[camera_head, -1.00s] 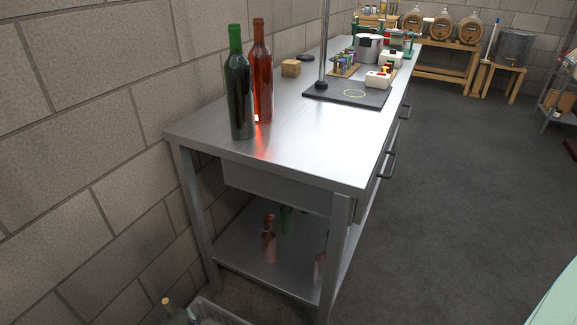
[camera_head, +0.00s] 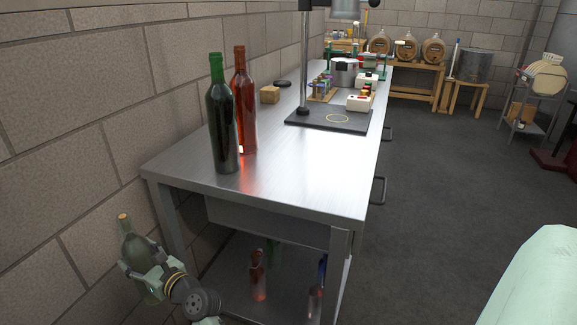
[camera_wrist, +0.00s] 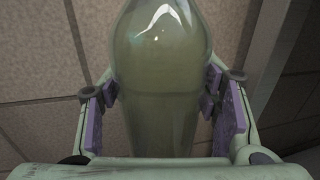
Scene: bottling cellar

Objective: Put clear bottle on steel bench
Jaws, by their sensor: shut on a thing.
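A clear, faintly greenish bottle (camera_head: 136,246) with a cork-coloured top stands nearly upright, slightly tilted, at the lower left of the head view. My gripper (camera_head: 150,272) is shut on it. In the wrist view, the purple pads of my gripper (camera_wrist: 165,105) press on both sides of the bottle (camera_wrist: 160,75). The steel bench (camera_head: 290,178) is to the right of the bottle, its top higher in the picture than my gripper. A dark green bottle (camera_head: 223,125) and a red bottle (camera_head: 245,100) stand on the bench's near left part.
The bench top is bare right of the two bottles. Farther back are a small wooden block (camera_head: 270,95), a dark stand base (camera_head: 330,119) and a white device (camera_head: 360,103). The block wall (camera_head: 75,110) runs along the left. Bottles show on the lower shelf.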

